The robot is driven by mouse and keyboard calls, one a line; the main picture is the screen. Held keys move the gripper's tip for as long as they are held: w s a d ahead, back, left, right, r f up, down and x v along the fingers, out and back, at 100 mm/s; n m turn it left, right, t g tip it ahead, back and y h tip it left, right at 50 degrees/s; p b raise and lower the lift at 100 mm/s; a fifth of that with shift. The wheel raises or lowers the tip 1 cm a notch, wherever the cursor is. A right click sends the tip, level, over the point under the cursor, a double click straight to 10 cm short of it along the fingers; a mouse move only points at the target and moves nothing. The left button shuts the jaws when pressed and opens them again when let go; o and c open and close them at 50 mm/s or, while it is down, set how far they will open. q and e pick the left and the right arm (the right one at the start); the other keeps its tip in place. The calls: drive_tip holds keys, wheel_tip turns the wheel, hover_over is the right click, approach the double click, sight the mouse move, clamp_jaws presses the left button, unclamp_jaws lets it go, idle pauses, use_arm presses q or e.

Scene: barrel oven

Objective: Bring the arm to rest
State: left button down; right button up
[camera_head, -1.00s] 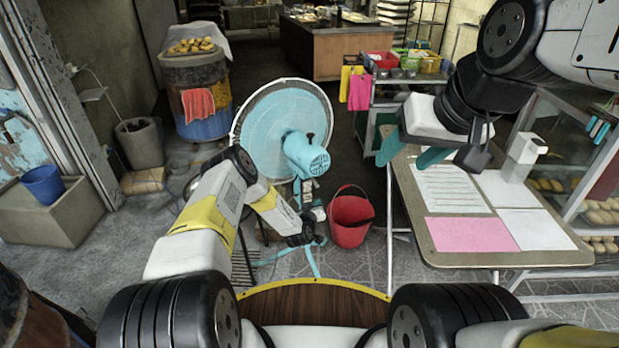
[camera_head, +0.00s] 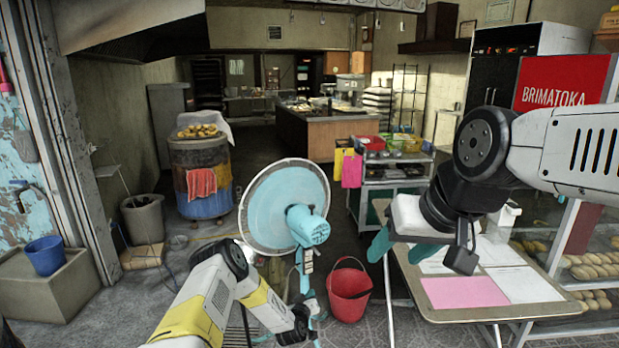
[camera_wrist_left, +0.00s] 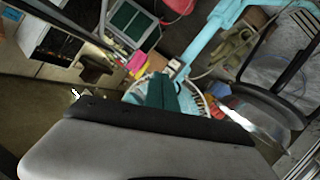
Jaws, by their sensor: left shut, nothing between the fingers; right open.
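My left arm comes in from the lower left in the head view, and its dark wrist (camera_head: 293,325) is low in front of the fan stand and left of the red bucket. The left fingers cannot be made out there. In the left wrist view the teal fingers of my left gripper (camera_wrist_left: 165,92) are shut together with nothing between them. My right arm comes in from the right. My right gripper (camera_head: 402,248) is open and empty, with its teal fingers apart, in front of the table's left part in the picture.
A blue fan (camera_head: 285,208) and a red bucket (camera_head: 348,296) stand near my left arm. A table (camera_head: 470,314) with paper sheets is below my right gripper. A barrel oven (camera_head: 202,180) stands at the back left. Bread shelves (camera_head: 590,262) are at the right. Floor shows behind the fan.

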use_arm(q)
wheel_tip(320, 180, up, 22)
drive_tip(key=w+a+m+g, duration=0.3)
drive_tip(key=s+a+r+m+g, duration=0.1)
drive_tip(key=s+a+r, duration=0.1)
drive_tip(key=s+r, duration=0.5)
drive_tip(key=s+a+r, duration=0.2)
drive_tip(key=s+r, duration=0.1)
drive_tip(key=r, duration=0.8)
drive_tip(key=s+a+r+g+y, duration=0.15)
drive_tip(key=s+r, duration=0.25)
drive_tip(key=s, duration=0.5)
drive_tip(key=s+a+r, duration=0.3)
drive_tip(key=s+r, duration=0.1)
drive_tip(key=s, duration=0.5)
drive_tip(key=s+a+r+g, duration=0.15)
drive_tip(key=s+r, duration=0.35)
drive_tip(key=s, duration=0.5)
drive_tip(key=s+a+f+g, duration=0.1)
drive_tip(key=s, duration=0.9)
drive_tip(key=shift+s+a+n, duration=0.3)
drive_tip(key=shift+s+n, duration=0.05)
drive_tip(key=shift+n, duration=0.05)
drive_tip(key=shift+f, duration=0.1)
